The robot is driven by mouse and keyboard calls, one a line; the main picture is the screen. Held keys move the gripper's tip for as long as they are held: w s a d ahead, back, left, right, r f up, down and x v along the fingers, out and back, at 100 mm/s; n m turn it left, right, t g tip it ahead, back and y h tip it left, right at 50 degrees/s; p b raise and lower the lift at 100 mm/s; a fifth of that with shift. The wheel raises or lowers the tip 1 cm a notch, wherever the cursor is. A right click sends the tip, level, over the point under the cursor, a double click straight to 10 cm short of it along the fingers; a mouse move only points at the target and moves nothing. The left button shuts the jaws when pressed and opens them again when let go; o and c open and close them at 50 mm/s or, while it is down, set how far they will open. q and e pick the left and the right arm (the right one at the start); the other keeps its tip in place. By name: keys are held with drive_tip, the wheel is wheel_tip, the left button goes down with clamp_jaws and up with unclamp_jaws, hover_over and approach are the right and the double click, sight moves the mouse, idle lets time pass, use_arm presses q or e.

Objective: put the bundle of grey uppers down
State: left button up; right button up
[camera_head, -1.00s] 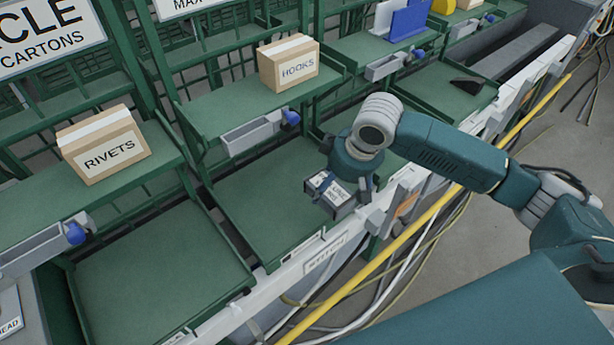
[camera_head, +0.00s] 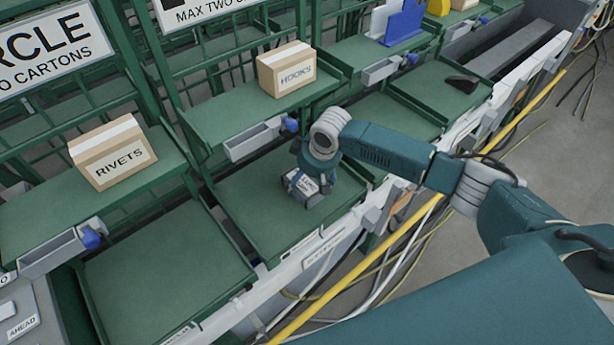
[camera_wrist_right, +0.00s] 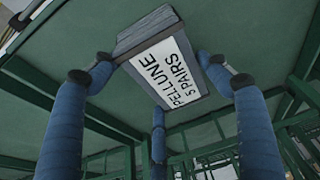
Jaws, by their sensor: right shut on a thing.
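The bundle of grey uppers (camera_head: 302,187) is a small grey block with a white label. The label reads "PELLUNE 5 PAIRS" in the right wrist view, where the bundle (camera_wrist_right: 165,62) lies between my blue fingers. My right gripper (camera_head: 318,177) is shut on it, above the green middle tray (camera_head: 262,225) of the lower row. I cannot tell whether the bundle touches the tray surface. My left gripper is not in view.
The lower tray to the left (camera_head: 165,265) is bare. A RIVETS carton (camera_head: 112,155) and a HOOKS carton (camera_head: 286,70) stand on the upper shelves. A grey bin with a blue knob (camera_head: 252,140) hangs just behind my gripper. A yellow rail (camera_head: 385,265) runs along the front.

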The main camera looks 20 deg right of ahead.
drive_tip(key=shift+w, duration=0.1)
drive_tip(key=o, duration=1.4)
drive_tip(key=shift+f, duration=0.1)
drive_tip(key=shift+r, duration=0.6)
drive_tip(key=b+v, duration=0.1)
drive_tip(key=v, duration=1)
drive_tip(key=shift+d+b, duration=0.1)
drive_tip(key=shift+b, duration=0.25)
